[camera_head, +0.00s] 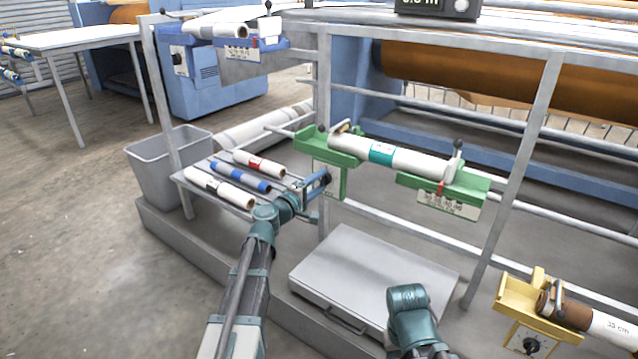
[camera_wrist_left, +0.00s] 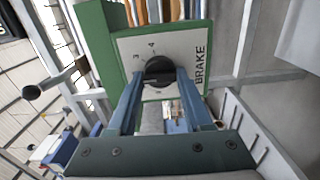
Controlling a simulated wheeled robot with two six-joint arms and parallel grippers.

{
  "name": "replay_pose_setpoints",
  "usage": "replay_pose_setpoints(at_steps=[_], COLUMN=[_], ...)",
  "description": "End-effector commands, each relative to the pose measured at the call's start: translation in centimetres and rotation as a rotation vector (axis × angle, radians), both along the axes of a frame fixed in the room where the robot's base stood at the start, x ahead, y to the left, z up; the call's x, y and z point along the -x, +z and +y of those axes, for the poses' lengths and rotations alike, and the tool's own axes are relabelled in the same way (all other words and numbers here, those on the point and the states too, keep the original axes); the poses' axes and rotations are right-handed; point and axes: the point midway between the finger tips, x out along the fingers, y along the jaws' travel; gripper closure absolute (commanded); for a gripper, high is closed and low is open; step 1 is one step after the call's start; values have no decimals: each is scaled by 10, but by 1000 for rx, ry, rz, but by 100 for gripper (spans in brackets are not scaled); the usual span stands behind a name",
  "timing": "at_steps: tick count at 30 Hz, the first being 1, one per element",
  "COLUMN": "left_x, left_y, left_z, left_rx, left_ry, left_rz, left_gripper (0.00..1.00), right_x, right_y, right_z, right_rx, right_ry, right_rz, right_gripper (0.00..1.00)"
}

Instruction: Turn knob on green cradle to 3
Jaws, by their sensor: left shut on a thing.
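The green cradle (camera_head: 335,149) holds a white roll with a teal band (camera_head: 381,153) on the rack. In the left wrist view, its white plate (camera_wrist_left: 190,48) reads BRAKE and carries a round black knob (camera_wrist_left: 160,71). My left gripper (camera_head: 320,186) is at the left cradle bracket. Its two blue fingers reach the knob, one on each side, and are shut on it. The knob is hidden in the head view. My right arm shows at the bottom, but its gripper fingers do not.
Several small rolls lie on a grey shelf (camera_head: 218,197) beside my left arm. A grey bin (camera_head: 165,170) stands left of it. A flat grey case (camera_head: 375,272) lies below the cradle. A yellow cradle (camera_head: 512,318) is at the lower right. Rack posts stand close around.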

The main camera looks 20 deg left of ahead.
Motion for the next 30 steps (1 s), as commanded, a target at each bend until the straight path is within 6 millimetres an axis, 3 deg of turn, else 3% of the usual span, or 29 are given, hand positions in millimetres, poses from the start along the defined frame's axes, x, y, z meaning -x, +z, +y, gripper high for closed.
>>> replay_pose_setpoints(at_steps=[15, 30], left_x=[1, 1], left_y=[0, 0], left_z=[-1, -1], left_rx=[-423, -620], left_ry=[-1, -2], left_rz=[-153, -224], left_gripper=[100, 100], right_x=[0, 0], right_y=[1, 1], right_z=[0, 0], right_rx=[0, 0], right_ry=[0, 0], right_rz=[0, 0], right_gripper=[50, 50])
